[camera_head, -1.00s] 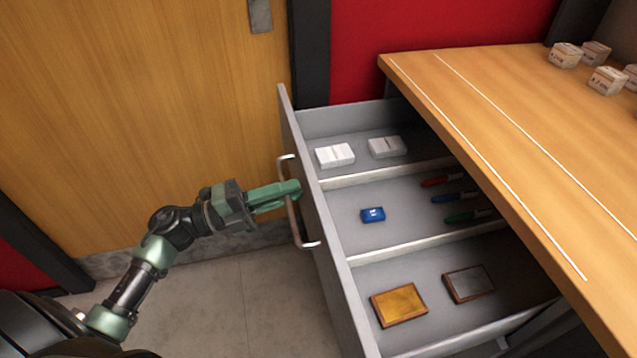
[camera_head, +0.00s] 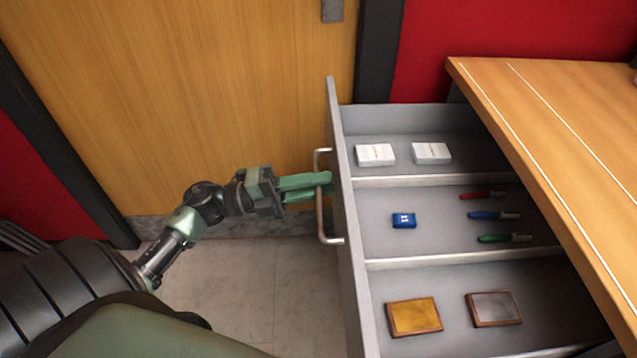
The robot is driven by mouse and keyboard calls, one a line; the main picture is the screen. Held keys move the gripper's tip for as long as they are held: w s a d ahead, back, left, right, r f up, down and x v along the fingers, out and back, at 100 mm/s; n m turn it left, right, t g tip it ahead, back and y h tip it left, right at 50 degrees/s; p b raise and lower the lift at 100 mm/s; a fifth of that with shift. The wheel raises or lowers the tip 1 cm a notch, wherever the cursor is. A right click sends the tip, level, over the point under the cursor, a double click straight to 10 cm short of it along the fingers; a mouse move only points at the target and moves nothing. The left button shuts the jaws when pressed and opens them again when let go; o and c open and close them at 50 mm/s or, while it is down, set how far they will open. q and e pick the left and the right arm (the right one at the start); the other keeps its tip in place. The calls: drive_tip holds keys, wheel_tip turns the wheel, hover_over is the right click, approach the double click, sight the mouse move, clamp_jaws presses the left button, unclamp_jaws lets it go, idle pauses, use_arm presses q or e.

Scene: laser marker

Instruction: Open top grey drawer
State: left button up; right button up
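The top grey drawer (camera_head: 358,270) stands pulled far out from under the wooden desk top. Its metal bar handle (camera_head: 321,215) is on the front panel, facing left. My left gripper (camera_head: 322,184) is at the handle, its green fingers closed around the bar near its upper part. The fingertips are partly hidden by the handle and lie close to the front panel. My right gripper is not in view.
The drawer holds white boxes (camera_head: 375,154), a blue box (camera_head: 404,220), markers (camera_head: 494,215), a gold plate (camera_head: 413,317) and a grey plate (camera_head: 494,308). The desk top (camera_head: 560,150) overhangs it at right. A wooden door (camera_head: 180,90) stands behind; floor is clear at left.

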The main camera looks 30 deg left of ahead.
use_arm(q)
drive_tip(key=v, duration=0.7)
drive_tip(key=shift+s+a, duration=0.25)
drive_tip(key=shift+a, duration=0.05)
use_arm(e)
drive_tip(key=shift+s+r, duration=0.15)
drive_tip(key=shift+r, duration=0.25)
use_arm(q)
drive_tip(key=shift+f, duration=0.1)
